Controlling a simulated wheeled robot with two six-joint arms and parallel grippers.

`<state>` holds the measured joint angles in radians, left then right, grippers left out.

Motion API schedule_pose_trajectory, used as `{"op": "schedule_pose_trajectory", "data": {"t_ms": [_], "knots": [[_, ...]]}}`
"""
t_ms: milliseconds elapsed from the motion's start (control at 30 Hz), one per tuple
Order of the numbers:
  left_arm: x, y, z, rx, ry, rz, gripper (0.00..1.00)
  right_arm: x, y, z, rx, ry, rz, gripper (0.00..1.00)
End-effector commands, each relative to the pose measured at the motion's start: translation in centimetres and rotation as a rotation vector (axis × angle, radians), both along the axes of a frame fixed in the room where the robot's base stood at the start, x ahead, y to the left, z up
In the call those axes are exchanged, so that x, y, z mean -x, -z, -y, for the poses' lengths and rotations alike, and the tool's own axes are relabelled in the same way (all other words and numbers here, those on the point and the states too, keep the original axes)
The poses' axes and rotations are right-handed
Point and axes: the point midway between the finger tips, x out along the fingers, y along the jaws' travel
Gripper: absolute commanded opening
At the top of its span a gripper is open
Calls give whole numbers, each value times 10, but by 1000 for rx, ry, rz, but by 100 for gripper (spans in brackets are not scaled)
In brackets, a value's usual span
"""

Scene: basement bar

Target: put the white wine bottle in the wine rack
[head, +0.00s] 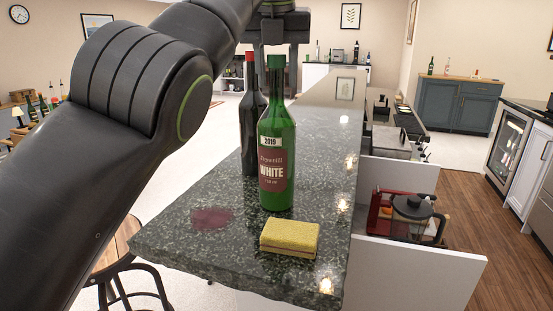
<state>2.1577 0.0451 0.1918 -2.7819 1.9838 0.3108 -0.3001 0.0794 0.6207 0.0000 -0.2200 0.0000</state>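The white wine bottle (276,145) is green with a green cap and a dark red label reading "WHITE". It stands upright on the dark speckled counter (320,150). My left gripper (276,80) points down over it from above. Its two fingers are apart, one on each side of the bottle's neck in the picture. I see no contact, and I cannot tell whether the fingers are around the neck or behind it. My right gripper is not in view. I cannot make out a wine rack for certain.
A dark bottle with a red cap (249,125) stands just behind and left of the green one. A yellow sponge (290,237) and a dark red stain (212,217) are near the counter's front edge. The counter is clear behind the bottles.

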Motion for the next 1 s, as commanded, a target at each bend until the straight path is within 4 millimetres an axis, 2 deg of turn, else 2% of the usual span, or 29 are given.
{"op": "schedule_pose_trajectory", "data": {"t_ms": [33,200,300,1000], "knots": [[0,0,0,0,0,0,32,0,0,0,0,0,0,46],[0,0,0,0,0,0,10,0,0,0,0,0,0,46],[0,0,0,0,0,0,0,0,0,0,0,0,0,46],[0,0,0,0,0,0,0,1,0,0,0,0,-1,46]]}}
